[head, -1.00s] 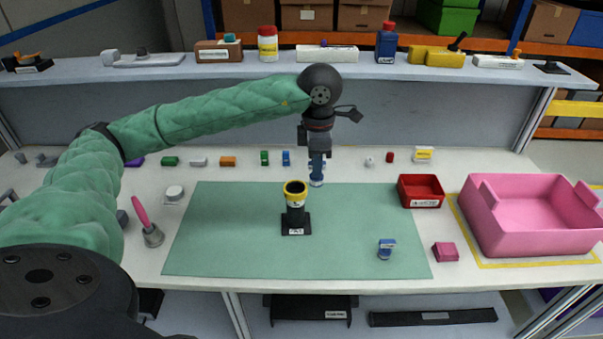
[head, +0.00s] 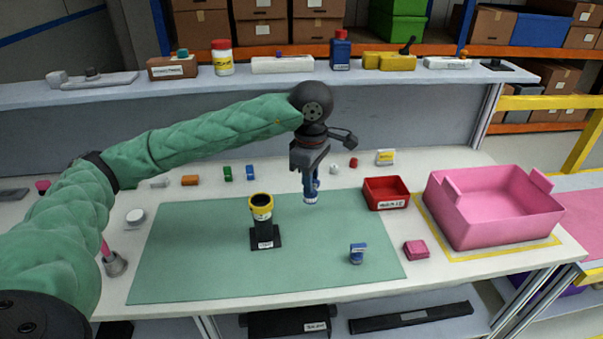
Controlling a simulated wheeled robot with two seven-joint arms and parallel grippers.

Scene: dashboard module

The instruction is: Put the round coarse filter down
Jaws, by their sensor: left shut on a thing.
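My left gripper (head: 312,186) points down over the far part of the green mat (head: 190,262). It is shut on a small round piece with a blue band and a pale lower end, which I take for the round coarse filter (head: 310,200). The fingers partly hide it, and I cannot tell whether it touches the mat. To its left stands a black holder with a yellow collar (head: 262,213), apart from the gripper. A similar small blue and pale piece (head: 357,253) stands on the mat nearer the front. My right gripper is not in view.
A red tray (head: 386,203) and a pink bin (head: 490,222) stand to the right. A pink block (head: 416,250) lies beside the mat. Several small coloured parts line the table's back. The mat between the holder and the front blue piece is clear.

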